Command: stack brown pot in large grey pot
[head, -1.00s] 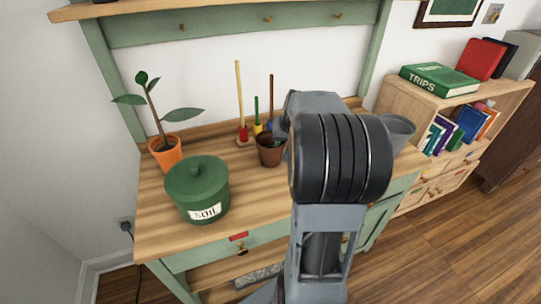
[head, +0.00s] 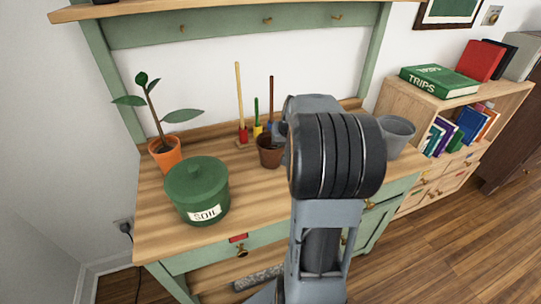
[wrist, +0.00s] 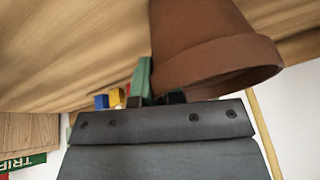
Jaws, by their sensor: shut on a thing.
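The brown pot (head: 269,152) shows just left of my arm in the head view, in front of the upright tools. In the wrist view the brown pot (wrist: 210,45) is large at the upper right, its rim toward my gripper (wrist: 160,99). My gripper is shut on the brown pot at its rim; the exact contact is partly hidden. Whether the pot touches the bench is unclear. The large grey pot (head: 397,136) stands at the right end of the bench, just right of my arm, its left edge partly hidden by the arm.
A green lidded soil pot (head: 196,190) stands at the bench's front left, with a plant in an orange pot (head: 166,153) behind it. Several coloured tools (head: 243,130) stand in a holder at the back. A bookshelf (head: 450,95) is to the right. Bench space between soil pot and brown pot is clear.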

